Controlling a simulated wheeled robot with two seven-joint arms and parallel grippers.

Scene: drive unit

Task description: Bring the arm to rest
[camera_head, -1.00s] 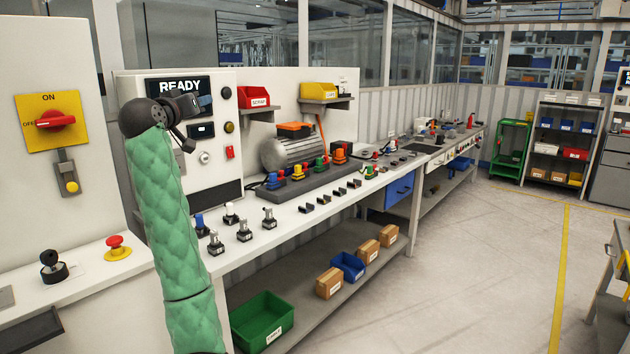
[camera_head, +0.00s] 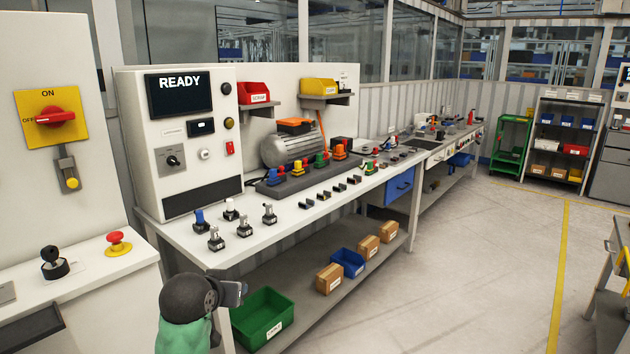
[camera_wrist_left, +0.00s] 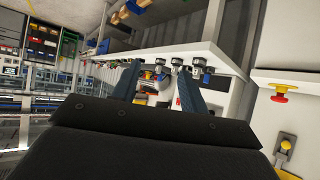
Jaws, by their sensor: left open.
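My left arm, in a green quilted sleeve, shows at the bottom of the head view, with a black wrist joint. Its left gripper (camera_head: 232,293) is low in front of the workbench (camera_head: 185,232), near the green bin (camera_head: 263,318) on the lower shelf. In the left wrist view the two dark fingers of the left gripper (camera_wrist_left: 157,80) stand apart with nothing held between them. The fingertips are partly lost against the bench behind them. My right gripper is in neither view.
The bench carries several small switch parts (camera_head: 244,226), a motor (camera_head: 288,148) and a control panel reading READY (camera_head: 180,93). A red emergency button (camera_head: 117,240) and a black knob (camera_head: 52,261) are on the left console. The floor (camera_head: 470,270) to the right is clear.

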